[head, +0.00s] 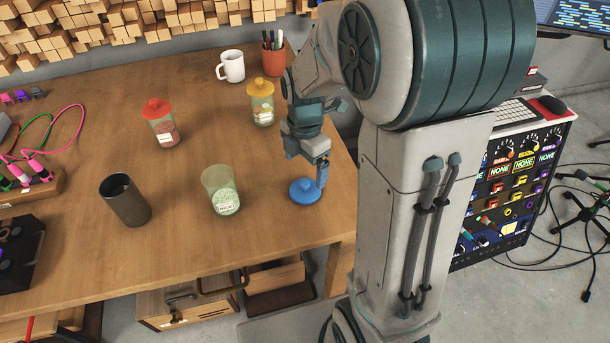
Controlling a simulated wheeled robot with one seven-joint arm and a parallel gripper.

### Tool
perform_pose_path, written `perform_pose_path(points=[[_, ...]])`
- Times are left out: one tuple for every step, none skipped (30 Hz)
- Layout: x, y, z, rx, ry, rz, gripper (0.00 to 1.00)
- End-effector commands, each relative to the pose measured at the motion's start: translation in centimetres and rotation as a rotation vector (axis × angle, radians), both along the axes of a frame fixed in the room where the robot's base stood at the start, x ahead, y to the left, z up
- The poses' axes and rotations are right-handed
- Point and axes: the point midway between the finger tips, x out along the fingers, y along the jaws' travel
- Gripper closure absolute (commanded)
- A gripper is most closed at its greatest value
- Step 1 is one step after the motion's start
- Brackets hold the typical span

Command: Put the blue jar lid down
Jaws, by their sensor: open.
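The blue jar lid (305,192) lies flat on the wooden table (180,240), near its right front corner. It is a round disc with a raised knob. My gripper (320,180) is directly above the lid and points down, with its fingertips at the knob. The jaws are open, and I cannot tell whether a finger touches the knob. A green-tinted glass jar (221,190) without a lid stands upright to the left of the blue lid, with a white label on its front.
A jar with a red lid (160,122) and a jar with a yellow lid (261,102) stand farther back. A dark cup (125,200) is at left, a white mug (230,66) and pen cup (273,55) at the back. Table between the jars is clear.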

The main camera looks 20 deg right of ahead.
Motion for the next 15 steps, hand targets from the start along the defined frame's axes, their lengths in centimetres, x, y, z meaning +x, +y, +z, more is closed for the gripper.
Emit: perform_pose_path(points=[[0.1, 0.0, 1.2, 0.0, -0.004, 0.0, 0.07], [0.1, 0.0, 1.8, 0.0, -0.004, 0.001, 0.07], [0.0, 0.0, 2.4, -0.001, -0.004, 0.001, 0.07], [0.0, 0.0, 2.8, 0.0, -0.003, 0.001, 0.07], [0.0, 0.0, 3.1, 0.0, -0.002, 0.001, 0.07], [0.1, 0.0, 3.5, 0.0, -0.002, 0.001, 0.07], [0.0, 0.0, 3.7, -0.001, -0.001, 0.001, 0.07], [0.0, 0.0, 3.9, -0.001, -0.001, 0.0, 0.07], [-0.1, 0.0, 4.2, -0.001, -0.001, -0.005, 0.07], [-0.1, 0.0, 4.3, 0.0, -0.002, -0.015, 0.07], [-0.3, 0.0, 4.5, 0.001, -0.004, -0.031, 0.07], [-0.5, 0.0, 4.7, 0.001, -0.007, -0.063, 0.07], [-0.7, 0.0, 4.9, 0.003, -0.011, -0.096, 0.07], [-1.1, 0.0, 5.1, 0.004, -0.016, -0.137, 0.07], [-1.5, 0.0, 5.3, 0.006, -0.021, -0.203, 0.07]])
